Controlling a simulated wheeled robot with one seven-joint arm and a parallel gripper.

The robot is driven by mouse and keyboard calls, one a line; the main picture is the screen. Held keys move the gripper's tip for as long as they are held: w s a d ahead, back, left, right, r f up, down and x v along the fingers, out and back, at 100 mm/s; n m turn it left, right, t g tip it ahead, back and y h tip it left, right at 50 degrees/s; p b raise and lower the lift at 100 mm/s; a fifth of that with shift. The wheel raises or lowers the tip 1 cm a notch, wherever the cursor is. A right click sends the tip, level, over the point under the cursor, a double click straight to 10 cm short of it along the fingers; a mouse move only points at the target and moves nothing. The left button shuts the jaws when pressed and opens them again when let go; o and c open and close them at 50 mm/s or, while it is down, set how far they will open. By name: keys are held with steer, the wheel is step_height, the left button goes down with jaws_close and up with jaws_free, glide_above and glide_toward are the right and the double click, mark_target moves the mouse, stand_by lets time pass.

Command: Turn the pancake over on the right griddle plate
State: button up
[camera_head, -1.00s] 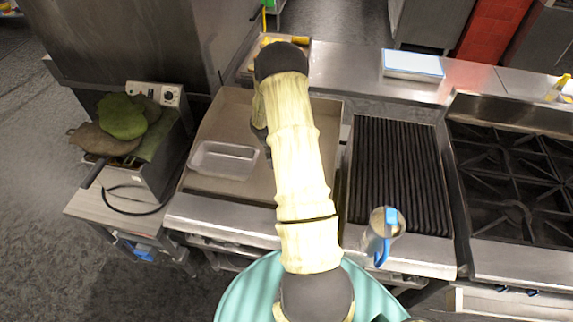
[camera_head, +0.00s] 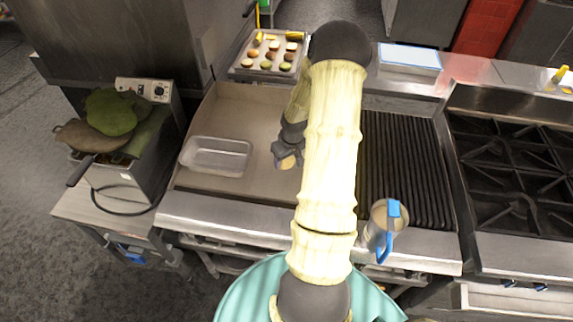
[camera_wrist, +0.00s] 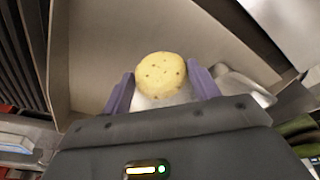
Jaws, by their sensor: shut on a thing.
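A round yellow pancake with small dark spots (camera_wrist: 160,75) sits between the two purple fingers of my gripper (camera_wrist: 162,88) in the wrist view. My gripper (camera_head: 287,163) is shut on the pancake, which shows in the head view only as a small tan patch. They are over the right part of the smooth flat griddle plate (camera_head: 245,112). The height of the pancake above the plate is hard to tell. A dark ribbed griddle plate (camera_head: 400,160) lies to the right, partly hidden by my arm.
A clear plastic tub (camera_head: 215,157) stands on the flat plate's left part. A tray of small round food (camera_head: 240,70) sits behind it. A metal jug with a blue handle (camera_head: 378,235) stands at the ribbed plate's front edge. A fryer (camera_head: 150,160) is at left, burners (camera_head: 515,170) at right.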

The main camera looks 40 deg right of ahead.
steer(key=shift+s+d+f+m+t+b, duration=0.1)
steer(key=shift+f+m+t+b, duration=0.35)
steer(key=shift+b, duration=0.55)
steer(key=m+h+b, duration=0.1)
steer(key=b, duration=0.3)
steer(key=m+t+h+b, duration=0.1)
steer(key=m+b, duration=0.1)
steer(key=b, duration=0.3)
steer(key=shift+w, duration=0.2)
steer(key=shift+t+h+b, duration=0.25)
steer(key=shift+h+b, duration=0.05)
steer(key=shift+b, duration=0.95)
steer(key=m+h+b, duration=0.1)
steer(key=m+b, duration=0.1)
steer(key=b, duration=0.9)
steer(key=shift+f+m+t+h, duration=0.1)
steer(key=shift+m+t+h, duration=0.15)
steer(key=shift+t+h, duration=0.15)
steer(key=b, duration=0.4)
steer(key=shift+w+a+m+h+b, duration=0.2)
steer(key=shift+m+h+b, duration=0.1)
steer(key=m+h+b, duration=0.1)
steer(key=b, duration=0.8)
steer(key=shift+s+f+m, duration=0.1)
steer(key=shift+m, duration=0.3)
step_height(320, 180, down, 7)
steer(key=b, duration=0.7)
steer(key=shift+f, duration=0.1)
